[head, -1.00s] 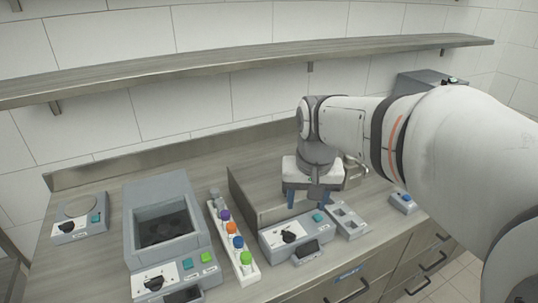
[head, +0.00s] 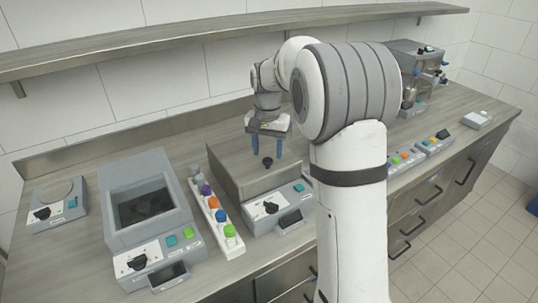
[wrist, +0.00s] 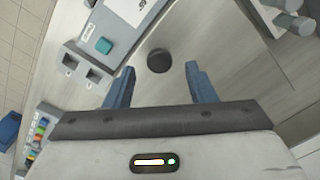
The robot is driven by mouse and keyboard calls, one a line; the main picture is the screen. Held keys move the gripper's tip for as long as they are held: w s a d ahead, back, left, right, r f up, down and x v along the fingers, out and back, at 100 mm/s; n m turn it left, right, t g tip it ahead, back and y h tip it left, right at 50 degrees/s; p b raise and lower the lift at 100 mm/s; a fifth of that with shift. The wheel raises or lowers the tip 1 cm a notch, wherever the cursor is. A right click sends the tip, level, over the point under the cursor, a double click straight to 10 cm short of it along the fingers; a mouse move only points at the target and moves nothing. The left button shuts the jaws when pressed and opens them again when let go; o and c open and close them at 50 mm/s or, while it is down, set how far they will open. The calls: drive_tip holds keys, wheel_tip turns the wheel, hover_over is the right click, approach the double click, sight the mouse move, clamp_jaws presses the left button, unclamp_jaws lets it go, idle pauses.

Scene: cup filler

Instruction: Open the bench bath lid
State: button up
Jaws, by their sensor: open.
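The bench bath (head: 258,222) stands in the middle of the bench, with a dial and a small display on its front panel. Its flat grey-brown lid (head: 236,168) lies shut on top. A round black knob (head: 267,163) stands up from the lid. My gripper (head: 265,154) is open and empty above the lid, blue fingers pointing down. In the wrist view the knob (wrist: 160,61) shows just beyond and between the two fingertips (wrist: 159,69). No contact with the knob shows.
Left of the bath are a rack of coloured-cap bottles (head: 215,212), a grey device with an open well (head: 150,215) and a small scale-like device (head: 57,205). A shelf (head: 200,33) runs along the wall above. More devices (head: 420,155) stand to the right.

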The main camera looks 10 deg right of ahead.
drive_tip(key=shift+f, duration=1.35)
drive_tip(key=shift+c, duration=0.5)
clamp_jaws()
